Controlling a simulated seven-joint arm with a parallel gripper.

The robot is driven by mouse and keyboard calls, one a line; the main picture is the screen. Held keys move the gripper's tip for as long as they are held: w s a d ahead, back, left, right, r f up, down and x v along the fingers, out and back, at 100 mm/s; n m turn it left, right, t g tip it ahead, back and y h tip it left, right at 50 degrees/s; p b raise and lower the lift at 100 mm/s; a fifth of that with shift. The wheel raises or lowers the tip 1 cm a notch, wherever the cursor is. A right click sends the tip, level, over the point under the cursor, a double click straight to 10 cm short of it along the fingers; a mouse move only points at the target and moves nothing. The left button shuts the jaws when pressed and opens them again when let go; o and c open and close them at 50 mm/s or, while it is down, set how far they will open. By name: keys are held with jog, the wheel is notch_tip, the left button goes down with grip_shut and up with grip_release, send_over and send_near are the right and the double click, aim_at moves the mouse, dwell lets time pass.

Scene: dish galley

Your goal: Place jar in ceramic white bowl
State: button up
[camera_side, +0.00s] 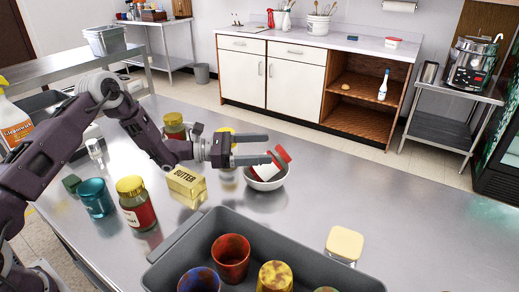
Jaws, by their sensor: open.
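A white bowl (265,184) stands on the steel counter. A small container (272,168) with a red cap and a white and red body lies tilted in it, its cap above the right rim; it may be the jar. My gripper (269,148) is open, fingers pointing right, just above the bowl. Its lower finger overlaps the container in the picture; I cannot tell whether they touch. A glass jar (138,212) with a yellow lid and red label stands at the left. Another yellow-lidded jar (174,128) stands behind my arm.
A butter box (186,182) and teal cup (97,198) stand left of the bowl. A grey bin (330,262) with several colourful cups fills the front. A yellow-topped container (344,244) is at its right. The counter's right side is clear.

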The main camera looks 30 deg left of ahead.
jog(key=v, duration=1.2)
jog(key=shift+r, duration=0.45)
jog(key=s+d+r+m+g+y, duration=0.2)
jog(key=s+d+r+m+g, duration=0.4)
jog(key=s, duration=0.3)
jog(key=s+d+r+m+g+y, duration=0.2)
jog(key=s+d+r+m+g, duration=0.2)
jog(key=s+d+r+m, duration=0.35)
jog(key=s+a+m+t+y, duration=0.2)
jog(key=s+a+m+y, duration=0.2)
jog(key=s, duration=0.5)
jog(key=s+a+r+m+t+y, duration=0.1)
jog(key=s+a+m+t+y, duration=0.2)
jog(key=s+m+y, duration=0.3)
jog(key=s+a+m, duration=0.1)
jog(key=s, duration=0.3)
jog(key=shift+s+a+m+y, duration=0.25)
jog(key=shift+m+y, duration=0.05)
jog(key=shift+m, duration=0.05)
